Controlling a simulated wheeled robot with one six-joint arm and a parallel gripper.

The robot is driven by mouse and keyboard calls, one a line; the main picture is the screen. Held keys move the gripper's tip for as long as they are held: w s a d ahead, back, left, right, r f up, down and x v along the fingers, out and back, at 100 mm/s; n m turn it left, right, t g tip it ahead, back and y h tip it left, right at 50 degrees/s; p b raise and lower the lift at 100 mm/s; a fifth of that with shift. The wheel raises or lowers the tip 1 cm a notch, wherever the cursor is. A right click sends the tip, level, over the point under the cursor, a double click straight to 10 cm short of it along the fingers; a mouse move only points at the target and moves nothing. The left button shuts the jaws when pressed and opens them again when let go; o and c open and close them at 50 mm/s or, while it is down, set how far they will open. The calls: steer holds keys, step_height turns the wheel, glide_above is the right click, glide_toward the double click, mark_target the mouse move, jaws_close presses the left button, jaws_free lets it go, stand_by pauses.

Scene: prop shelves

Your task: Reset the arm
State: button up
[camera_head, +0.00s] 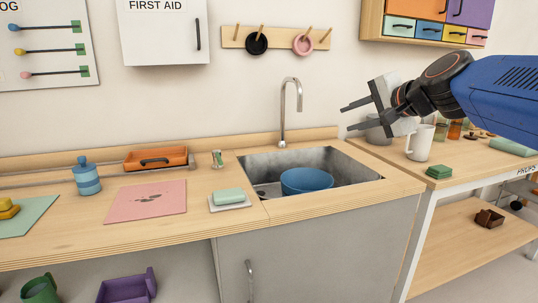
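My gripper (345,117) is at the upper right, held in the air above the right side of the sink (345,160). Its two dark fingers point left and are spread apart, with nothing between them. My blue arm reaches in from the right edge. The gripper touches nothing that I can see. It hides part of the wall and part of a grey mug (376,136) behind it.
A blue bowl (306,181) sits in the sink under a tall faucet (284,110). A soap dish (230,207), pink mat (145,201) and orange tray (155,158) lie on the left counter.

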steer(key=s+d+f+n+g+h, duration=0.1)
steer(key=s+d+f+n+g, duration=0.1)
steer(key=s+f, duration=0.7)
steer(key=s+d+f+n+g+h, duration=0.2)
steer(key=s+f+n, duration=0.3)
steer(key=s+f, duration=0.5)
steer(key=s+d+f+n+g+h, duration=0.2)
steer(key=s+d+f+n+g, duration=0.1)
steer(key=s+f, duration=0.7)
step_height(320, 180, down, 4)
steer(key=shift+d+f+n, duration=0.15)
steer(key=shift+d+n, duration=0.1)
steer(key=shift+n, duration=0.15)
steer(key=shift+a, duration=0.15)
